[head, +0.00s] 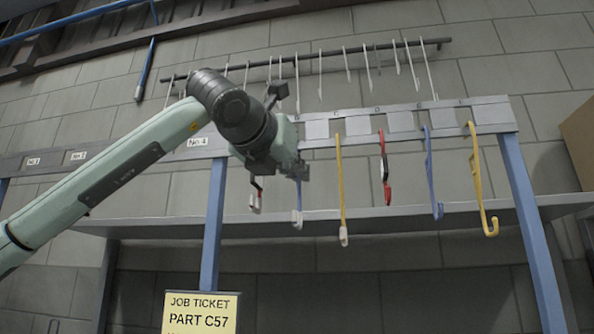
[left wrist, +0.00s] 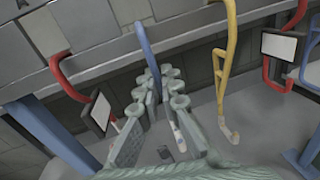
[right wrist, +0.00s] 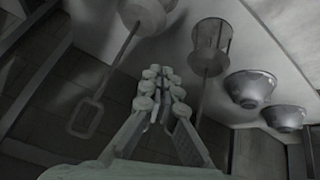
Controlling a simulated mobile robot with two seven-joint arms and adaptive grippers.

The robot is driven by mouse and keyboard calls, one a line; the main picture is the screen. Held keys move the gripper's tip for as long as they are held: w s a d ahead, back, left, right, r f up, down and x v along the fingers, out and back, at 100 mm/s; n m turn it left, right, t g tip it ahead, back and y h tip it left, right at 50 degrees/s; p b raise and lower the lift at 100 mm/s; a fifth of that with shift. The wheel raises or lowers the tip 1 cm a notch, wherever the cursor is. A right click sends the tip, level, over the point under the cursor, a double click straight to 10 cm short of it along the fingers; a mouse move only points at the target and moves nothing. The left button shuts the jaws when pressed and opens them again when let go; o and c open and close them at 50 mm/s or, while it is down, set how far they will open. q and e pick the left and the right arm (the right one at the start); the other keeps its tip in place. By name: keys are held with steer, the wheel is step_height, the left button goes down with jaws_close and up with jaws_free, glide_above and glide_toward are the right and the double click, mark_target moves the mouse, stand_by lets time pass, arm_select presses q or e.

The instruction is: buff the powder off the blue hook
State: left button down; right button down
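Another blue hook (head: 433,175) hangs farther right. My left gripper (head: 297,172) is in front of the first hook's upper part. In the left wrist view, the blue hook (left wrist: 147,50) runs down between the open fingers (left wrist: 160,82) with gaps on both sides; I cannot tell if either finger touches it. Its pale lower end (left wrist: 178,137) shows between them, with part of the shaft hidden. My right gripper (right wrist: 160,82) looks open and empty; it is outside the head view.
A red hook (head: 256,190) and a yellow hook (head: 341,185), both pale-ended, hang on either side. Another red hook (head: 384,165) and yellow hook (head: 480,180) are farther right. A grey shelf (head: 400,222) runs below. Metal bowls (right wrist: 250,88) hang right of my right gripper.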

arm_select(q)
steer(key=shift+r, duration=0.1)
steer(key=shift+r+p, duration=0.95)
steer(key=shift+r, duration=0.35)
steer(key=shift+s+f, duration=0.1)
steer(key=shift+s, duration=0.05)
steer(key=shift+s+a+b, duration=0.1)
steer(key=shift+s+b, duration=0.2)
steer(key=shift+b, duration=0.1)
steer(key=shift+b+v, duration=0.8)
steer(key=shift+v, duration=0.55)
steer(key=shift+s, duration=0.15)
steer(key=d+b+v, duration=0.2)
steer(key=b+v, duration=0.2)
steer(key=v, duration=0.5)
steer(key=shift+s+a+r, duration=0.15)
steer(key=shift+s+r, duration=0.1)
steer(key=shift+s, duration=0.4)
